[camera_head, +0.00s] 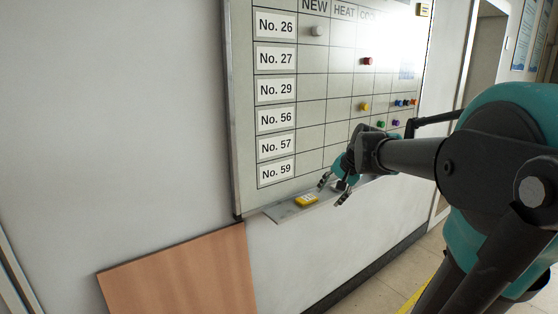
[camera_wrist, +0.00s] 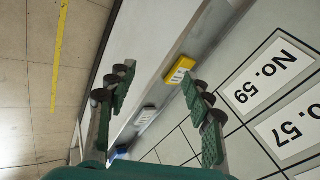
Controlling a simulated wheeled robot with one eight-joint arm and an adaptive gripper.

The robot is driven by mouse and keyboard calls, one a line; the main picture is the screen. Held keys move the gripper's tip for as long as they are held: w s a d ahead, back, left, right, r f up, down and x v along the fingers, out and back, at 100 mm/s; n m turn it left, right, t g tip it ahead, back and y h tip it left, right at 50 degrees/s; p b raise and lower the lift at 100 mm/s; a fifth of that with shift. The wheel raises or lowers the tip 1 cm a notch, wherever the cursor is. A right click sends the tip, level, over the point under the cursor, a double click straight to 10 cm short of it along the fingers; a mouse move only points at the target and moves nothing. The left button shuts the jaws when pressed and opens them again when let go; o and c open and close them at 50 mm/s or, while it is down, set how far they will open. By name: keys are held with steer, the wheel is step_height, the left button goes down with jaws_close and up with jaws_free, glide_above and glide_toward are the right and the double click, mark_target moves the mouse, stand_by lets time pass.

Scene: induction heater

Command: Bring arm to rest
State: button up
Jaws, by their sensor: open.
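My gripper (camera_head: 333,190) is open and empty in the head view, in front of the tray at the bottom of the whiteboard (camera_head: 314,135). My arm reaches in from the right side of that view. In the wrist view, the two fingers of my gripper (camera_wrist: 158,88) are spread apart, with the tray (camera_wrist: 205,50) beyond them. A yellow block with a white label (camera_head: 306,199) lies on the tray, left of my gripper. It also shows in the wrist view (camera_wrist: 180,70), near the right finger and apart from it as far as I can tell.
Coloured magnets (camera_head: 367,61) sit on the board's grid. A whitish block (camera_wrist: 146,115) and a blue item (camera_wrist: 119,152) lie further along the tray. A brown panel (camera_head: 185,275) leans below the board. Floor with a yellow line (camera_wrist: 60,45) is clear away from the wall.

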steer(key=s+d+f+n+g+h, duration=0.1)
steer(key=s+f+n, duration=0.6)
steer(key=s+f, duration=1.4)
steer(key=shift+d+f+g+h, duration=0.3)
steer(key=shift+d+h, duration=0.4)
steer(key=shift+h, duration=0.3)
